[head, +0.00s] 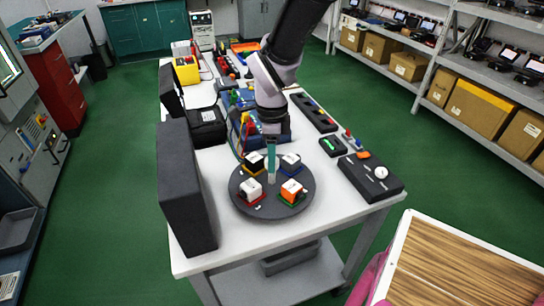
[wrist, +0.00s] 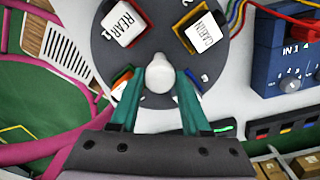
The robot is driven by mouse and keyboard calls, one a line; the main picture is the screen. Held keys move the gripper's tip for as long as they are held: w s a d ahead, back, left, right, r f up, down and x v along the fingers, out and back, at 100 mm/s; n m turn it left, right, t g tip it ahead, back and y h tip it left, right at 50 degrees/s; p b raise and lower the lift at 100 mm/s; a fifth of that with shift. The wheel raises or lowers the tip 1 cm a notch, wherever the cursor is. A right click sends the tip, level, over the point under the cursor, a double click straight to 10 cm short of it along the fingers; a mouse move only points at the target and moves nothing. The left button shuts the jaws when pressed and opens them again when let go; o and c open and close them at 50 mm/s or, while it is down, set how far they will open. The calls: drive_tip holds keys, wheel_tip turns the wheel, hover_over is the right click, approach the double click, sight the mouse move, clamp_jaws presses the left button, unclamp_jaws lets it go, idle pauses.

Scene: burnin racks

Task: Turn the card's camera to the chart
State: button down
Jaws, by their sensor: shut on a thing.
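A round dark turntable (head: 240,203) lies on the white table with blocks around its middle. In the wrist view, the white one reads REAR (wrist: 124,24) and the black one CABIN (wrist: 205,34). My gripper (wrist: 158,78) is shut on the white centre knob (wrist: 158,74), its teal fingers on either side. I cannot make out the card or the chart.
A tall dark panel (head: 185,190) stands left of the turntable. A dark box with a white dial (head: 380,172) is to the right. A blue instrument (head: 262,128) with coloured leads stands behind. A wood-grained board (head: 460,270) is at lower right.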

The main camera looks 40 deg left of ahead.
drive_tip(key=shift+m, duration=2.4)
drive_tip(key=shift+c, duration=1.8)
unclamp_jaws()
wheel_tip(320, 180, up, 11)
drive_tip(key=shift+f, duration=0.1)
